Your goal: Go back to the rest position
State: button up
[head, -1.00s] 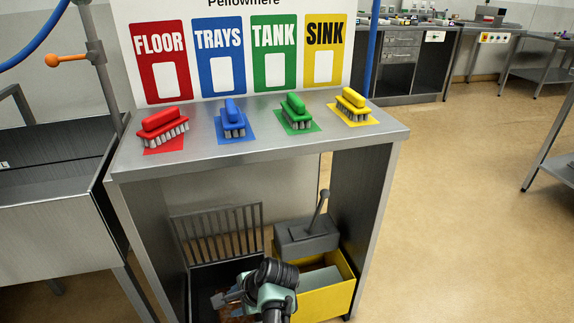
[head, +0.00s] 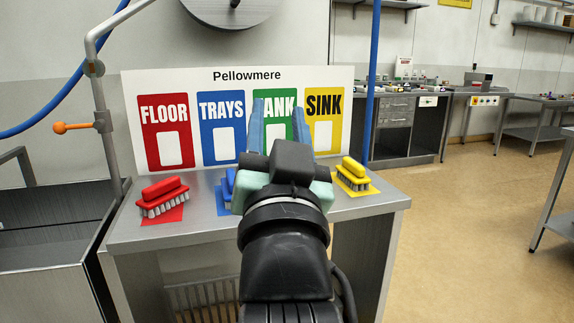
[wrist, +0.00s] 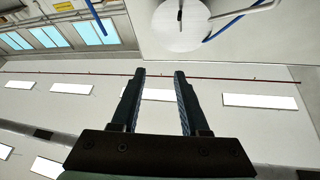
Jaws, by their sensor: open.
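My gripper (head: 284,125) is raised in front of the sign board in the head view, its two blue fingers pointing up. It is open and empty. In the wrist view its fingers (wrist: 158,100) stand apart with nothing between them, against the ceiling. My arm hides most of the blue brush (head: 228,183) and all of the green brush's place on the steel table (head: 215,232). The red brush (head: 163,197) sits on a red mat at the left, and the yellow brush (head: 353,173) sits on a yellow mat at the right.
The sign board (head: 345,85) stands at the back of the table. A sink (head: 50,215) with a pipe (head: 104,110) and blue hose is at the left. A blue pole (head: 374,80) rises at the right. The floor (head: 470,230) is free at the right.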

jog(key=s+d+r+n+t+h, duration=0.1)
jog(key=s+r+t, duration=0.1)
jog(key=s+r, duration=0.4)
jog(key=s+r+n+t, duration=0.1)
jog(key=s+r+t, duration=0.25)
jog(key=s, duration=0.45)
notch_tip(320, 180, up, 26)
jog(key=p, duration=2.6)
jog(key=shift+w+r+g, duration=0.15)
jog(key=shift+w+g, duration=0.05)
jog(key=shift+g, duration=0.25)
jog(key=shift+a, duration=0.1)
